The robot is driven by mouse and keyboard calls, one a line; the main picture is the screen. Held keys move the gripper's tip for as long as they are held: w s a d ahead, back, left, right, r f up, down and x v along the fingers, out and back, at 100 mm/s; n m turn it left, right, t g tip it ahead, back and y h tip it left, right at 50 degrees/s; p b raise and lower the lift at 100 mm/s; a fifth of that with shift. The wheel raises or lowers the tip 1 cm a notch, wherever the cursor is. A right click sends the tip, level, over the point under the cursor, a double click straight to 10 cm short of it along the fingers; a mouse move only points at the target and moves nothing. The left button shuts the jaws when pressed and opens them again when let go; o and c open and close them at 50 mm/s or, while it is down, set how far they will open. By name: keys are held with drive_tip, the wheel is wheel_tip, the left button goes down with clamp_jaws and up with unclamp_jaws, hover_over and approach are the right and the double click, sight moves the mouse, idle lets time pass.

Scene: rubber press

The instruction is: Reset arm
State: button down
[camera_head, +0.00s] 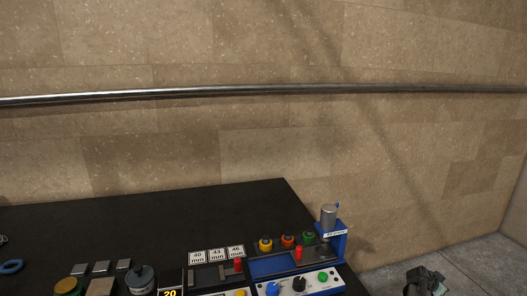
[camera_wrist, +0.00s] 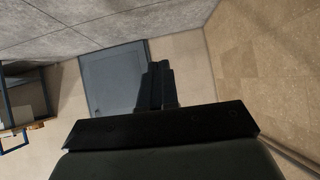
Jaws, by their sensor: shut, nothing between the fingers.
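My gripper (camera_wrist: 158,70) shows in the wrist view with its two dark fingers together and nothing between them. It points away from the table, toward a room with a grey door-like panel (camera_wrist: 112,75). In the head view, part of my dark arm or gripper (camera_head: 427,283) shows at the bottom right, beyond the right edge of the black table (camera_head: 150,220). It is apart from the table and the things on it.
On the table's right end stands a blue press device (camera_head: 333,240) with a grey cylinder on top. Near it are number cards (camera_head: 216,254), coloured round pieces (camera_head: 287,240) and a control panel (camera_head: 300,286). A metal rail (camera_head: 260,90) runs along the wall. Floor is clear at the right.

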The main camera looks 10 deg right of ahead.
drive_tip(key=s+a+f+m+g+y, duration=0.2)
drive_tip(key=s+f+m, duration=0.1)
drive_tip(key=s+f, duration=1.65)
drive_tip(key=w+a+f+n+y, duration=0.15)
drive_tip(key=a+f, duration=0.25)
drive_tip(key=a, duration=0.7)
drive_tip(key=w+a+f+n+g+y, duration=0.1)
drive_tip(key=w+a+f+n, duration=0.2)
drive_tip(key=a, duration=0.8)
drive_tip(key=a+f+n+y, duration=0.2)
drive_tip(key=a+f, duration=0.4)
drive_tip(key=a, duration=0.6)
drive_tip(key=s+a+r+n+g+y, duration=0.1)
drive_tip(key=s+a+n, duration=0.2)
drive_tip(key=a, duration=0.6)
drive_tip(key=s+a+r+n+g+y, duration=0.1)
drive_tip(key=s+a+n, duration=0.3)
drive_tip(key=a, duration=0.6)
drive_tip(key=s+a+r+n+g+y, duration=0.1)
drive_tip(key=s+a+n+g+y, duration=0.1)
drive_tip(key=a+n, duration=0.5)
drive_tip(key=s+a+g, duration=0.1)
drive_tip(key=s+a, duration=0.1)
drive_tip(key=a, duration=0.1)
drive_tip(key=shift+s+a, duration=0.2)
drive_tip(key=shift+a, duration=0.05)
drive_tip(key=c, duration=1.8)
unclamp_jaws()
